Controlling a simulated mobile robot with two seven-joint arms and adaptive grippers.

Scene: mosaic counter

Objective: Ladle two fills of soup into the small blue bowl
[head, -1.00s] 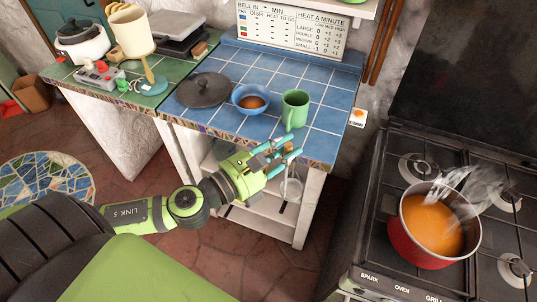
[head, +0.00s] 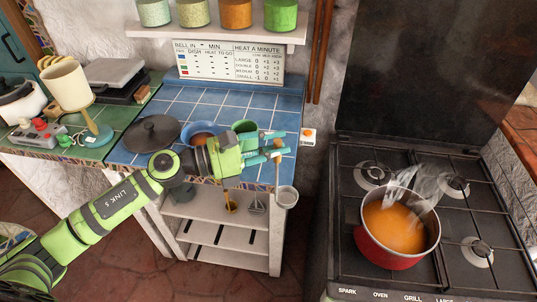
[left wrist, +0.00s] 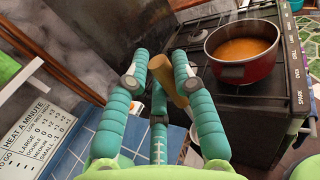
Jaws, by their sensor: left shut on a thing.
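The small blue bowl (head: 197,129) stands on the blue-tiled counter, partly hidden behind my left gripper; some brown-orange soup shows inside it. My left gripper (head: 272,150) is in front of the counter's right front edge. It is shut on the ladle, whose pale cup (head: 287,196) hangs below the fingers. In the left wrist view the ladle's wooden handle (left wrist: 165,74) passes between the teal fingers. The red pot (head: 385,258) of steaming orange soup stands on the stove, right of the ladle and apart from it. My right gripper is not in view.
A green mug (head: 244,126) stands right of the bowl, partly hidden by the gripper. A dark lid (head: 152,133) lies left of the bowl. The black stove (head: 349,190) stands to the right, across a gap. Utensils hang under the counter. A jar shelf (head: 225,32) is above.

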